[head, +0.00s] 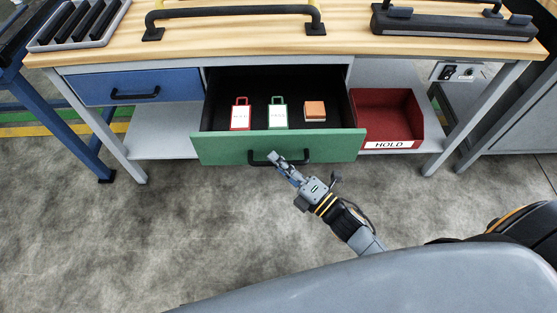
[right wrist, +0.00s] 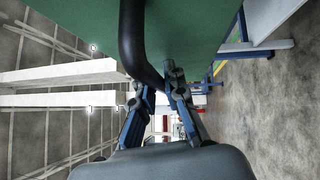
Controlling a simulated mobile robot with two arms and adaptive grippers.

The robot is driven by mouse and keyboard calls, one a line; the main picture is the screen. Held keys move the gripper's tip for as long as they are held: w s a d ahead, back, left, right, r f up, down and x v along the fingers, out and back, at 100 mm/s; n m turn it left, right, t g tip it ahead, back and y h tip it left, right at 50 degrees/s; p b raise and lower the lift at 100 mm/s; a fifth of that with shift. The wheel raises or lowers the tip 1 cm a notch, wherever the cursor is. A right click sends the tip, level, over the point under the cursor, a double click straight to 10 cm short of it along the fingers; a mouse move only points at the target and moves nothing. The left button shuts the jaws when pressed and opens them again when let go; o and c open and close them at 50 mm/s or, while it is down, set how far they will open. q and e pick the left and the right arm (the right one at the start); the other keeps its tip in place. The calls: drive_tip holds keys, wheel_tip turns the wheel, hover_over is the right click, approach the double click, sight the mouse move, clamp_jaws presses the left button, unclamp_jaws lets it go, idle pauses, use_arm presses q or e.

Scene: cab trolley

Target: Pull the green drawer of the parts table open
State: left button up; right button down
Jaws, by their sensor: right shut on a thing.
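The green drawer (head: 225,150) of the parts table (head: 410,45) stands well open in the head view, its dark inside showing. A red tag (head: 240,115), a green tag (head: 277,114) and an orange block (head: 315,111) lie in it. My left gripper is not in view.
A closed blue drawer (head: 90,88) is left of the green one. A red bin (head: 385,112) labelled HOLD sits on the right shelf. A grey tray (head: 80,22) and a dark bar-shaped device (head: 455,24) are on the tabletop. The floor in front is clear.

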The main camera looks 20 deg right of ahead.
drive_tip(key=c, duration=1.4)
unclamp_jaws()
drive_tip(key=shift+o, duration=0.2)
drive_tip(key=shift+s+d+f, duration=0.1)
drive_tip(key=shift+s, duration=0.05)
drive_tip(key=v, duration=1.1)
drive_tip(key=shift+s, duration=0.35)
drive_tip(key=shift+d, duration=0.15)
